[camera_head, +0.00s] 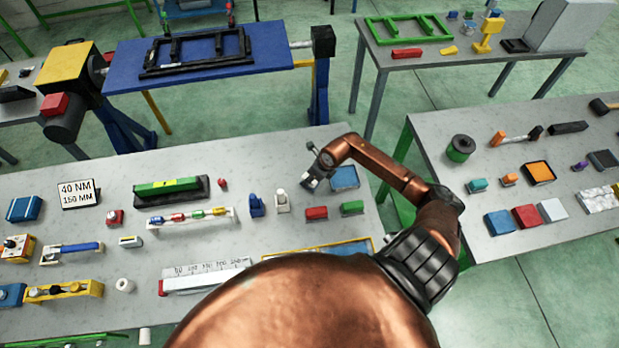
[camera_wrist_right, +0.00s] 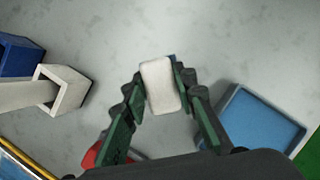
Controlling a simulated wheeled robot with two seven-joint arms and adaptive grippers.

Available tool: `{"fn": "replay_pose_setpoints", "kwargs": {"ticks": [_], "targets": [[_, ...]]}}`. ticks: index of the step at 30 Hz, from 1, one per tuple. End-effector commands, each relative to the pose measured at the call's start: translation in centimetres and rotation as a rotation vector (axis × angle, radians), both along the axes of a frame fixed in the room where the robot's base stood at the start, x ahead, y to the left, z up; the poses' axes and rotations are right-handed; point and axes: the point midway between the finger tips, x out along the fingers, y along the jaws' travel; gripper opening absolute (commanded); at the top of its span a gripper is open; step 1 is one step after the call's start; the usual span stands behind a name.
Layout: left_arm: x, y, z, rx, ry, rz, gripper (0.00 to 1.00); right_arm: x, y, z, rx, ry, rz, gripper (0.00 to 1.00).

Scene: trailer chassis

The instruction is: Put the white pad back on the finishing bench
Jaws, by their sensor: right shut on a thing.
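My right gripper (camera_head: 313,168) is above the near grey bench (camera_head: 232,158), beside a blue tray. In the right wrist view, my right gripper (camera_wrist_right: 160,88) is shut on a small white pad (camera_wrist_right: 158,84), its fingers on the pad's two sides. The pad shows rounded corners. In the head view I cannot clearly make the held pad out. On the right bench (camera_head: 480,130) another flat white block (camera_head: 552,210) lies beside a red block (camera_head: 527,216) and a blue block (camera_head: 498,222). My left gripper is not in view.
The blue tray (camera_head: 344,178), also in the wrist view (camera_wrist_right: 262,118), is close to the gripper. A white holder (camera_head: 283,201), a blue holder (camera_head: 256,206), a red block (camera_head: 316,213) and a green block (camera_head: 352,208) stand nearby. A gap separates the near and right benches.

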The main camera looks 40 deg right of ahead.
Motion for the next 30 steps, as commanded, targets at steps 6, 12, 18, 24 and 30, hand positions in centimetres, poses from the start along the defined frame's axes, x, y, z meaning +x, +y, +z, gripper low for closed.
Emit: {"fn": "replay_pose_setpoints", "kwargs": {"ticks": [6, 12, 18, 24, 30], "targets": [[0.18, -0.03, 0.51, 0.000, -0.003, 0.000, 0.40, 0.12, -0.06, -0.81, -0.001, -0.003, -0.001, 0.03], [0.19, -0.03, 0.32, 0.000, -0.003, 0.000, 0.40, 0.09, -0.07, -0.99, -0.001, -0.003, -0.001, 0.03], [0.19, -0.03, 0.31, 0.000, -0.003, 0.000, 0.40, 0.06, -0.05, -1.03, 0.000, -0.002, 0.000, 0.37], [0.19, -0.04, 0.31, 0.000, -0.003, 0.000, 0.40, 0.06, -0.07, -1.01, 0.000, -0.002, 0.000, 0.43], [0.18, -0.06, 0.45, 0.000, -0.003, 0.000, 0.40, 0.06, -0.07, -0.85, 0.000, -0.002, -0.001, 0.43]]}}
